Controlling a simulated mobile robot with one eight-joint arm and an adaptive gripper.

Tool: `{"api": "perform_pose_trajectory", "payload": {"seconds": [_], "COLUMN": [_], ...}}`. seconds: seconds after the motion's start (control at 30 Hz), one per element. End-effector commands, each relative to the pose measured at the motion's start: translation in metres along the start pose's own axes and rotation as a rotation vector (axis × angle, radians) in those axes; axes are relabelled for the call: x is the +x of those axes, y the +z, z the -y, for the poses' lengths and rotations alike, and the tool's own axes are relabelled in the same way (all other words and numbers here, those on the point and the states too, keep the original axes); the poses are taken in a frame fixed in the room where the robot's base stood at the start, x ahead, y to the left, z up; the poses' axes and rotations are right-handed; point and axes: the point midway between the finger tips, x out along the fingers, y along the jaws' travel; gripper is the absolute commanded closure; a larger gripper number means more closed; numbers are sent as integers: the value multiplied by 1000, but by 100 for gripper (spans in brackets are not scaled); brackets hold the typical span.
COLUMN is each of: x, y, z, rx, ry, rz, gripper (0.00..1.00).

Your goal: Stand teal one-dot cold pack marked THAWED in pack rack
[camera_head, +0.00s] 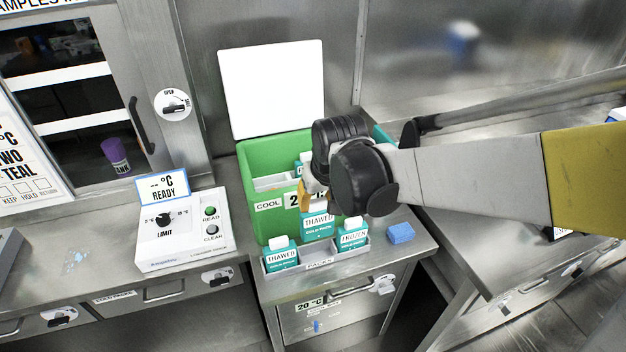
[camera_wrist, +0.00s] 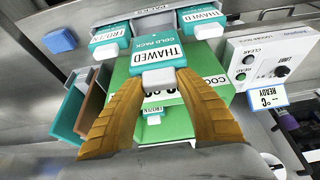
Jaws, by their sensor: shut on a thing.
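My gripper (camera_head: 314,200) is shut on a teal cold pack marked THAWED (camera_head: 318,228). In the wrist view, the yellow fingers of my gripper (camera_wrist: 160,82) close around the white cap of the held pack (camera_wrist: 155,50). Its dot count is too small to tell. The grey pack rack (camera_head: 318,266) stands at the front of the counter. A THAWED pack (camera_head: 282,259) stands at its left end and a FROZEN pack (camera_head: 353,240) at its right. The held pack looks upright, slightly above and behind the gap between them. I cannot tell whether its base touches the rack.
A green COOL box (camera_head: 255,222) stands directly behind the rack, with packs inside and a raised white lid (camera_head: 272,88). A blue block (camera_head: 400,233) lies right of the rack. The READY meter box (camera_head: 185,235) stands to the left.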

Motion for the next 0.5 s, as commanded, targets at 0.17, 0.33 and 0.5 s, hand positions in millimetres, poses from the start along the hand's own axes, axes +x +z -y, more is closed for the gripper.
{"api": "perform_pose_trajectory", "payload": {"seconds": [0.17, 0.33, 0.5], "x": [41, 52, 70], "y": [17, 21, 29], "z": [0, 0, 0], "rx": [0, 0, 0], "ry": [0, 0, 0], "rz": [0, 0, 0], "gripper": [100, 100, 100]}}
